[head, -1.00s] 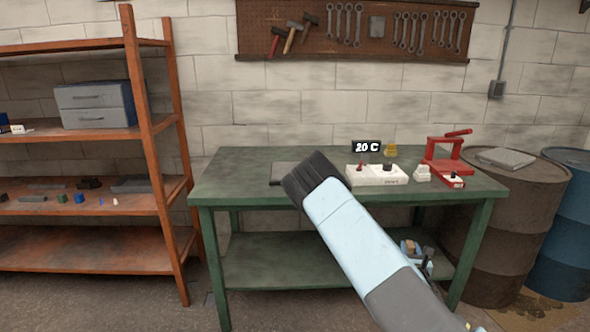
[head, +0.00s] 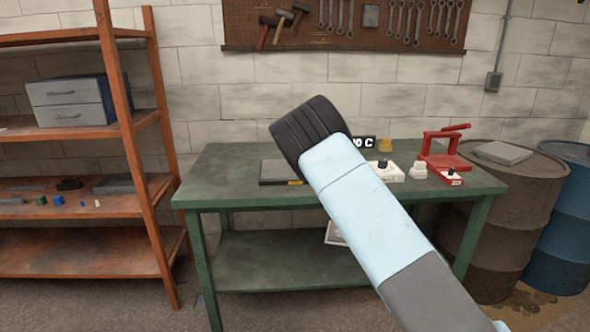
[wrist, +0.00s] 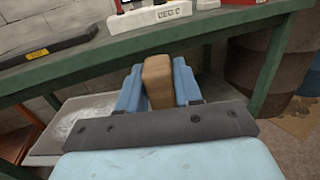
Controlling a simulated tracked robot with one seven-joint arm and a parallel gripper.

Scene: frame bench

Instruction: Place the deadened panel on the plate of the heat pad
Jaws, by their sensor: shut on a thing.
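In the wrist view, my gripper (wrist: 160,85) is shut on a brown block-shaped piece (wrist: 157,80), held between its blue fingers in front of the bench's front edge. I cannot tell from its visible face whether it is the deadened panel. A flat dark slab with a yellow label (head: 276,172) lies on the bench, left of my arm; it also shows at the upper left of the wrist view (wrist: 45,48). It looks like the heat pad's plate, and its top looks bare. In the head view my arm hides my gripper and the held piece.
The green bench (head: 225,160) also carries a white box with a knob (head: 388,171), partly hidden, and a red press (head: 440,155). A pale tray (wrist: 45,157) lies below the bench top. Orange shelves (head: 130,150) stand left, barrels (head: 505,220) right.

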